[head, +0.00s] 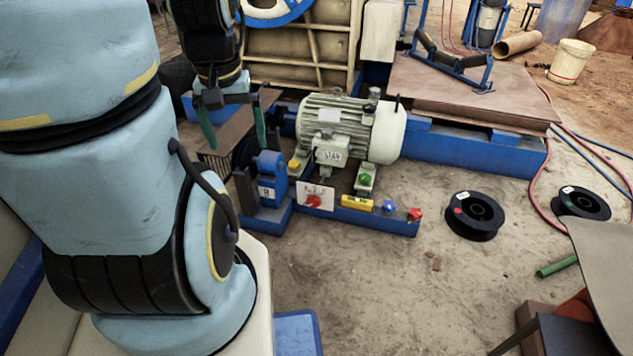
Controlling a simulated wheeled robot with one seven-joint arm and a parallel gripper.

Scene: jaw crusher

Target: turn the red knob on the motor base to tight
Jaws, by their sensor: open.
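The motor base (375,219) is a blue frame under a cream ribbed motor (345,125). A red knob (313,201) sits on a small white panel with dark lettering (326,189) at the base's front. Another small red knob-like part (415,214) stands at the base's right end; I cannot tell which one the task means. Neither setting can be read. My gripper (233,130) hangs pointing down, left of the motor and behind the blue bearing block, its two green fingers apart. It is open, and clear of both red parts in the picture.
A blue bearing block (270,178) stands left of the panel. A yellow level-like block (357,202), a blue knob (389,206) and a green part (364,178) sit along the base. Black spools (473,215) lie to the right. The floor in front is mostly clear.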

